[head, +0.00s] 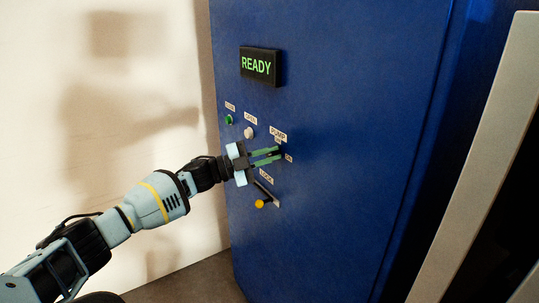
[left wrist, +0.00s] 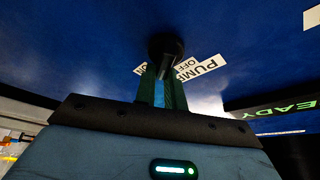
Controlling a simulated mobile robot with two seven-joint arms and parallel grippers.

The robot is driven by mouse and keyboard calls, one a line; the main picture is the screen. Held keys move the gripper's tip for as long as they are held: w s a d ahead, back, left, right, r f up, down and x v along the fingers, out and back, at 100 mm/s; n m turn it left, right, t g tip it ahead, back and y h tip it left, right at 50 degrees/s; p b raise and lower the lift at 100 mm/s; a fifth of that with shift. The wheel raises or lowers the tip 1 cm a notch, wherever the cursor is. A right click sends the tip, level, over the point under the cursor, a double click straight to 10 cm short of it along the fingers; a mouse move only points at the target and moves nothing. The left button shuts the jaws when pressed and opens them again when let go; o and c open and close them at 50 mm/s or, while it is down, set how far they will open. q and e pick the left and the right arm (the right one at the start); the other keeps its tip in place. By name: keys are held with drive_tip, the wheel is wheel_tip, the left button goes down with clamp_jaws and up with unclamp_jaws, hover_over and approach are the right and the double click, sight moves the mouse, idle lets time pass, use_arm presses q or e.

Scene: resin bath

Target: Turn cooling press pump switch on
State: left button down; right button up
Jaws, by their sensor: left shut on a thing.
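The pump switch is a black rotary knob (left wrist: 163,45) on the blue cabinet front, beside a white label reading PUMP, with OFF and a partly hidden ON mark around it. In the head view the PUMP label (head: 278,134) sits just above my left gripper (head: 279,155). Which mark the knob points to I cannot tell. My right gripper is not in view.
A READY display (head: 260,65) is on the cabinet (head: 340,110) above. A green button (head: 229,119) and a pale knob (head: 249,133) are left of the pump switch. A pale wall is at left.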

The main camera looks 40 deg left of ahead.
use_arm(q)
drive_tip(key=m, duration=0.1)
drive_tip(key=f+m+g, duration=0.1)
drive_tip(key=m, duration=0.1)
drive_tip(key=shift+a+m+g+y, duration=0.15)
drive_tip(key=shift+m+g+y, duration=0.15)
drive_tip(key=shift+m+g, duration=0.3)
drive_tip(key=shift+m, duration=0.9)
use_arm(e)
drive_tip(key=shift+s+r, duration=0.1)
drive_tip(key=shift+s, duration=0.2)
use_arm(q)
drive_tip(key=shift+a+p, duration=0.1)
drive_tip(key=shift+p, duration=0.2)
drive_tip(key=shift+w+r, duration=0.1)
drive_tip(key=shift+r, duration=0.05)
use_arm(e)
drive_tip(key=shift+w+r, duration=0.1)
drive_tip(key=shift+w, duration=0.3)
use_arm(q)
drive_tip(key=c, duration=1.6)
unclamp_jaws()
drive_tip(key=shift+o, duration=0.6)
drive_tip(key=shift+w+a, duration=0.1)
drive_tip(key=shift+w, duration=0.05)
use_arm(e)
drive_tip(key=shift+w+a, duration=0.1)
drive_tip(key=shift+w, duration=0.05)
